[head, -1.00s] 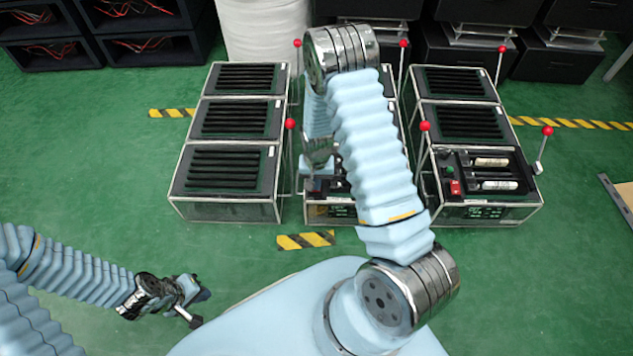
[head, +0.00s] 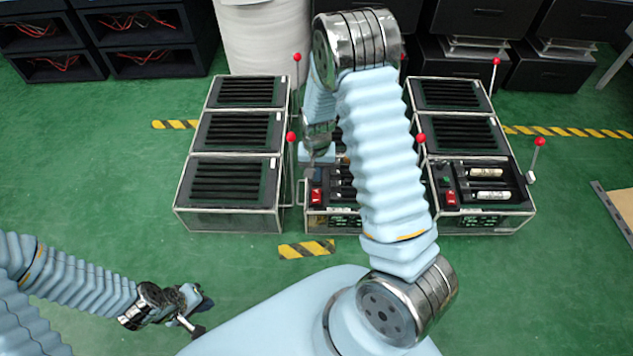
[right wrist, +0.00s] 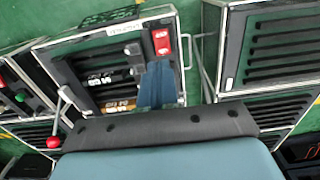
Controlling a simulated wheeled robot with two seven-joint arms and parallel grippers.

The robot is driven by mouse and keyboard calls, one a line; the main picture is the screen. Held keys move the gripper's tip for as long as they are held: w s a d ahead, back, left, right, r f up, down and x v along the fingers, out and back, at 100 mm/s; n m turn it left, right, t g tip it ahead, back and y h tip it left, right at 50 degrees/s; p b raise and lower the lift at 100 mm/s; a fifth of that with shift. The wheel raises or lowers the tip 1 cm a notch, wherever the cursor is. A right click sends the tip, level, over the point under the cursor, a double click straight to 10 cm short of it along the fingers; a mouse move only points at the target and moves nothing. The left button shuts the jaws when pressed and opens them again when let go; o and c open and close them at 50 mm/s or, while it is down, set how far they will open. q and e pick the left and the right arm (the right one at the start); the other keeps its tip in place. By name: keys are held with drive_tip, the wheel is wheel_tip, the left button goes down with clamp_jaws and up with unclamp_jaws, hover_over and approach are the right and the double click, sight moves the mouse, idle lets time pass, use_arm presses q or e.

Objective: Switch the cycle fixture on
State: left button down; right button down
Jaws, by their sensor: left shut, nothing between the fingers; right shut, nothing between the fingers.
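The middle front fixture (head: 330,222) is a black box in a metal frame, partly hidden by my right arm. Its red switch (head: 316,198) shows at its left, and in the right wrist view the switch (right wrist: 162,42) is lit red beside several cylinders. I cannot read which box is the cycle fixture. My right gripper (head: 318,150) is shut and empty, above and behind that switch; in the right wrist view its fingers (right wrist: 157,75) appear just beside the switch, with no clear contact. My left gripper (head: 195,315) is shut and empty, low over the floor at left.
The right front fixture (head: 485,222) has a red switch and a red-balled lever (head: 540,142). The left front fixture (head: 230,220) has a slatted top. More red-balled levers (head: 291,137) (head: 421,138) stand between the columns. Open green floor lies in front.

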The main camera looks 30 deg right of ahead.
drive_tip(key=shift+r, duration=1.5)
drive_tip(key=shift+f, duration=0.1)
